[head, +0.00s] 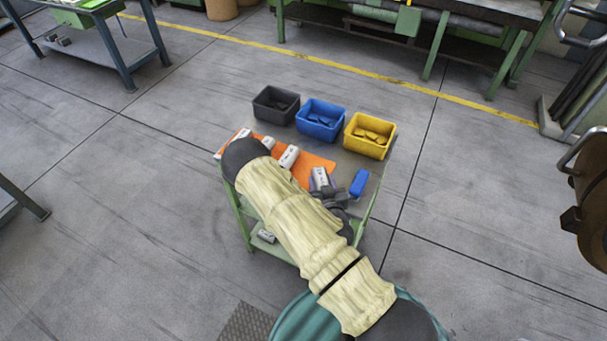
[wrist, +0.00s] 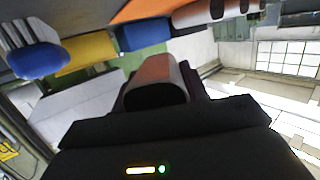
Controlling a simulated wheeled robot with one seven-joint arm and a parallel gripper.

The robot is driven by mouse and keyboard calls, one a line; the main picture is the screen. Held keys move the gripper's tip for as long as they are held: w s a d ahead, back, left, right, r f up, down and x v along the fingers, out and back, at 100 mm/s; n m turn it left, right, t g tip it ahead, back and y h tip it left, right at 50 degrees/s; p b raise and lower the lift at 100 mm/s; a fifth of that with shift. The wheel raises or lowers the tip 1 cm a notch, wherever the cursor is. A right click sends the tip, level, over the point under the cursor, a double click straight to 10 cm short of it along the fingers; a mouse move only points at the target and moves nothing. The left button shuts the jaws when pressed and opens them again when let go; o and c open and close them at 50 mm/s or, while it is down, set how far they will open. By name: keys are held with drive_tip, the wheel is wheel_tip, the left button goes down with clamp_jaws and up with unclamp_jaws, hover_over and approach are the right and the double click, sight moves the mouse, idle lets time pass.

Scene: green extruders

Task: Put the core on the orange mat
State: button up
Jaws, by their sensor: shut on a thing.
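The core, a pale block with a dark end, is in my gripper (head: 328,191). In the wrist view the core (wrist: 167,70) stands out beyond the dark gripper body, with an orange tint on its upper face. In the head view the pale piece at the gripper tips (head: 320,177) appears to be this core. It is over the table just right of the orange mat (head: 316,168); I cannot tell its exact height. My arm hides part of the mat. The mat also shows at the top of the wrist view (wrist: 140,9).
Several white pieces (head: 289,156) lie on or beside the mat. Dark (head: 276,105), blue (head: 320,118) and yellow (head: 369,134) bins line the table's back. A blue item (head: 359,183) lies right of my gripper. Beyond the green table (head: 372,207) is open floor.

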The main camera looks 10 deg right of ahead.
drive_tip(key=shift+w, duration=0.1)
idle(0.3)
drive_tip(key=shift+w+b, duration=0.25)
drive_tip(key=shift+b, duration=0.15)
drive_tip(key=w+r+m+g+h+b, duration=0.3)
drive_tip(key=w+m+h+b, duration=0.4)
drive_tip(key=b, duration=1.4)
drive_tip(key=shift+w+r+h, duration=0.6)
drive_tip(key=shift+w+h, duration=0.5)
drive_tip(key=shift+w, duration=0.5)
drive_tip(key=shift+f, duration=0.1)
wheel_tip(320, 180, down, 6)
drive_tip(key=shift+f+b, duration=0.1)
drive_tip(key=shift+b, duration=0.3)
drive_tip(key=shift+f, duration=1.85)
